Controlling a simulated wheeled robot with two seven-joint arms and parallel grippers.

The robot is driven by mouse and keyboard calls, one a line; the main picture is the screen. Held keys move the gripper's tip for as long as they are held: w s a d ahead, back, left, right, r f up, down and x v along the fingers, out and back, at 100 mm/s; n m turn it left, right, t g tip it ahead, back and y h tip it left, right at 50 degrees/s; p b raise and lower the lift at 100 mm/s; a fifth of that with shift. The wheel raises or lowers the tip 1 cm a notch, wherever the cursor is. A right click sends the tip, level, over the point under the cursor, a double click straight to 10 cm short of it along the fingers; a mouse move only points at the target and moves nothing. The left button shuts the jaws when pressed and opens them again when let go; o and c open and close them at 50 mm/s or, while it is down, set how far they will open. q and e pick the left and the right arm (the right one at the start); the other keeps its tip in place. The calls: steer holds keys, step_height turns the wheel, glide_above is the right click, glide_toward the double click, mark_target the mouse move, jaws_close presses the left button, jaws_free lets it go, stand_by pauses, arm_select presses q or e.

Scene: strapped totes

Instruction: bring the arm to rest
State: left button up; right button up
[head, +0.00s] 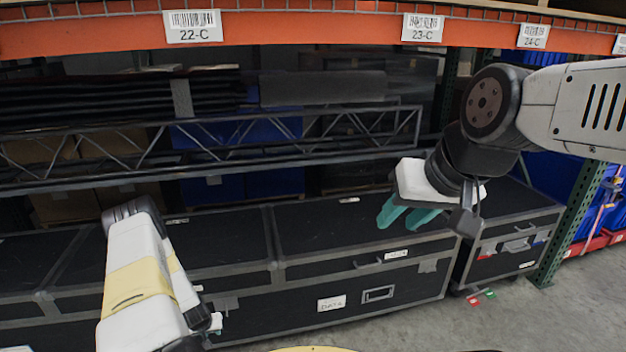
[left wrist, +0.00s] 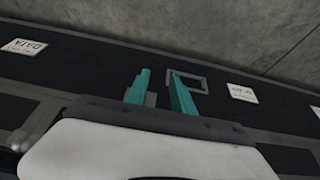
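My right gripper (head: 405,216) hangs in front of the black cases in the head view. Its two teal fingers are apart, with nothing between them. My left arm reaches in from the lower left of the head view, and its gripper is mostly hidden there behind the wrist. In the left wrist view, the teal fingers of my left gripper (left wrist: 160,84) stand apart and hold nothing. A black case with labels and a framed latch shows beyond them.
A long black case (head: 360,240) with metal edges stands on the grey floor (head: 540,315), with a smaller case (head: 510,235) at its right. An orange shelf beam (head: 310,32) crosses above, and a green post (head: 572,225) stands at right. A metal truss (head: 240,140) lies behind.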

arm_select(q)
steer(key=w+d+r+m, duration=0.15)
steer(key=w+r, duration=0.25)
steer(key=r, duration=0.9)
steer(key=w+d+r+n, duration=0.15)
steer(key=w+r, duration=0.25)
steer(key=r, duration=0.8)
steer(key=s+d+r+m+t+h, duration=0.1)
steer(key=d+r, duration=0.2)
steer(key=r, duration=0.7)
steer(key=s+d+r+m, duration=0.1)
steer(key=s+d+r, duration=0.15)
steer(key=r, duration=0.65)
steer(key=s+d+r+h, duration=0.1)
steer(key=s+d+r, duration=0.5)
steer(key=s+r, duration=0.4)
steer(key=s+d+r+h, duration=0.1)
steer(key=s+d+r, duration=0.4)
steer(key=s+r, duration=0.45)
steer(key=s+d+r+m, duration=0.1)
steer(key=s+d, duration=0.1)
steer(key=s, duration=0.7)
steer(key=shift+r+t, duration=0.3)
